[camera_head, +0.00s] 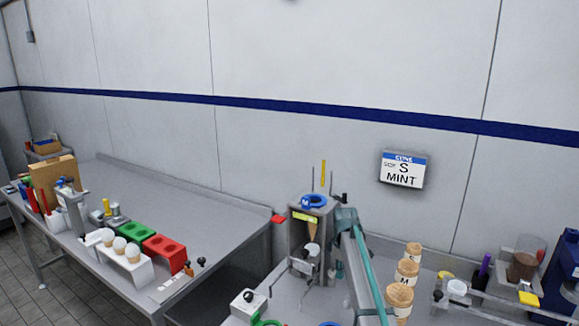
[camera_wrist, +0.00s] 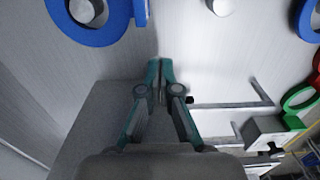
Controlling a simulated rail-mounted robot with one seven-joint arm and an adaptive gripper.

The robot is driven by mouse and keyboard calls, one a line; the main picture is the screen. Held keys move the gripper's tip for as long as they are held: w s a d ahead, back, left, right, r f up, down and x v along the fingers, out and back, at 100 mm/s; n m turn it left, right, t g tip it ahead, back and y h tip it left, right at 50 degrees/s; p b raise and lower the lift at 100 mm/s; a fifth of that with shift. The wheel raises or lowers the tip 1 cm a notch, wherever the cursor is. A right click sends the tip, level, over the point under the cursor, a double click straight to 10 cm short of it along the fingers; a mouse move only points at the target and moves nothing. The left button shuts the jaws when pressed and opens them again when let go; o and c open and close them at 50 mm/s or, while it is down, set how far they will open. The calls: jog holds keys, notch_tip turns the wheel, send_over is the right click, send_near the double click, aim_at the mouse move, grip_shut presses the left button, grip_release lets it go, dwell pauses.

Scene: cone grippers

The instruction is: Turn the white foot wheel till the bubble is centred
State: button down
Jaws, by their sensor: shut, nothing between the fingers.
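My gripper (camera_wrist: 160,68) is shut and empty in the wrist view, its two teal fingers meeting at the tips. In the head view its teal fingers (camera_head: 339,270) are small, beside the dispenser stand. A pale round knob (camera_wrist: 220,6) shows at the top edge of the wrist view, apart from the fingertips. I cannot tell whether it is the white foot wheel. No bubble can be made out in either view.
Blue rings (camera_wrist: 84,32) lie near the top of the wrist view. A white block (camera_wrist: 268,132) with a black knob is at right. In the head view, wafer cones (camera_head: 400,296) stand right of my arm. The left table (camera_head: 190,205) has bare room at its back.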

jog(key=shift+w+d+p, duration=0.3)
jog(key=shift+w+p, duration=0.45)
jog(key=shift+w, duration=0.2)
jog(key=shift+d, duration=0.35)
notch_tip(320, 180, up, 6)
jog(key=p, duration=0.3)
dwell(0.5)
jog(key=shift+s+d, duration=0.1)
jog(key=shift+d, duration=0.05)
